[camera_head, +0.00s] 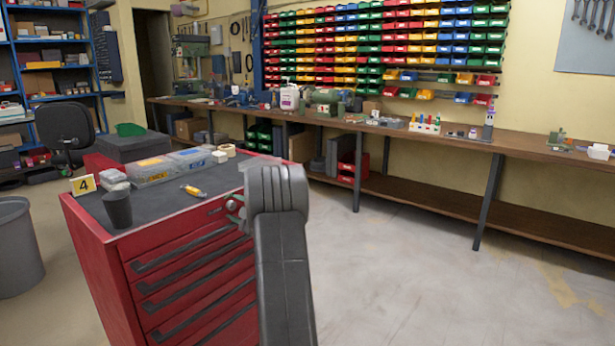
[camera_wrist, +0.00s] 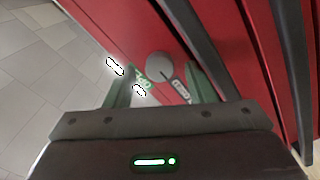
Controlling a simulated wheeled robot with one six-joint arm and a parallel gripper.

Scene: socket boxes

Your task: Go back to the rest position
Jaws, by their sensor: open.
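My gripper (camera_head: 234,207) shows in the head view beside the upper front corner of the red tool cabinet (camera_head: 190,270), mostly hidden behind my grey arm. In the wrist view my gripper (camera_wrist: 158,72) is open, its two green fingers apart with nothing held between them. A round grey lock (camera_wrist: 158,67) on the red cabinet face lies between the fingertips in that view. A small grey tag or key (camera_wrist: 181,89) shows close to the right finger. Whether the fingers touch the cabinet cannot be told.
On the cabinet top are clear boxes (camera_head: 152,171), a dark cup (camera_head: 117,209), a yellow number 4 sign (camera_head: 84,185) and a yellow-and-white item (camera_head: 193,191). A grey bin (camera_head: 15,250) stands left. A long workbench (camera_head: 430,135) runs behind. The floor at right is clear.

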